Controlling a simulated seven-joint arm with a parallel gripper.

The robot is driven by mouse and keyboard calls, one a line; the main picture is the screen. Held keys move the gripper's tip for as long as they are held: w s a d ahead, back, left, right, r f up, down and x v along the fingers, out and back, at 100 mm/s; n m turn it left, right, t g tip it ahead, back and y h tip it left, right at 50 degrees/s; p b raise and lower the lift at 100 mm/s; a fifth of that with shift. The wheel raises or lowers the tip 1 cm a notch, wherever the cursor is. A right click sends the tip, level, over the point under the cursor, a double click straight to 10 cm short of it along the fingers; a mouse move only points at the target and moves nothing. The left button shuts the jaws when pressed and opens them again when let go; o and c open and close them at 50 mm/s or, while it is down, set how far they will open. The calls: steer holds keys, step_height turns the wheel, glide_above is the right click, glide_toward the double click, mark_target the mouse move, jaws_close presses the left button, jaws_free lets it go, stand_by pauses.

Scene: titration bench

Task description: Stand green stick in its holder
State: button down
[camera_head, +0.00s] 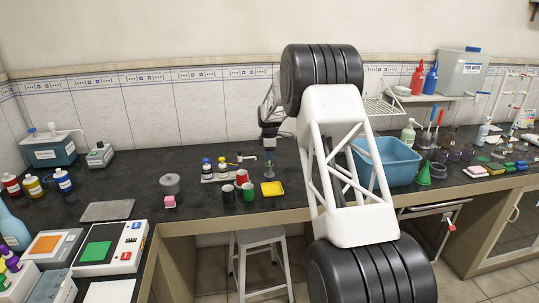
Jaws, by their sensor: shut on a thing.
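My gripper (270,143) is small and dark at the end of my arm, over the middle of the bench, left of my large white arm link. It is shut on a thin upright thing, which I take for the green stick; its colour is hard to make out at this size. The thin thing (268,162) shows just below the jaws, roughly upright, over the bench behind a yellow dish. Whether its lower end touches anything is too small to tell. I cannot clearly pick out the stick's holder. A blue and a red stick (439,117) stand upright at the right.
A yellow dish (272,189) and red, black and green cups (248,189) stand close in front of my gripper. Small bottles on a white rack (220,174) are to the left. A blue basin (386,162) and green funnel (424,174) are to the right. The dark bench (130,180) has free room left of centre.

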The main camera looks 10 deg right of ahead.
steer(key=shift+f, duration=0.1)
steer(key=c, duration=0.6)
jaws_free()
steer(key=shift+o, duration=0.2)
steer(key=shift+r, duration=3)
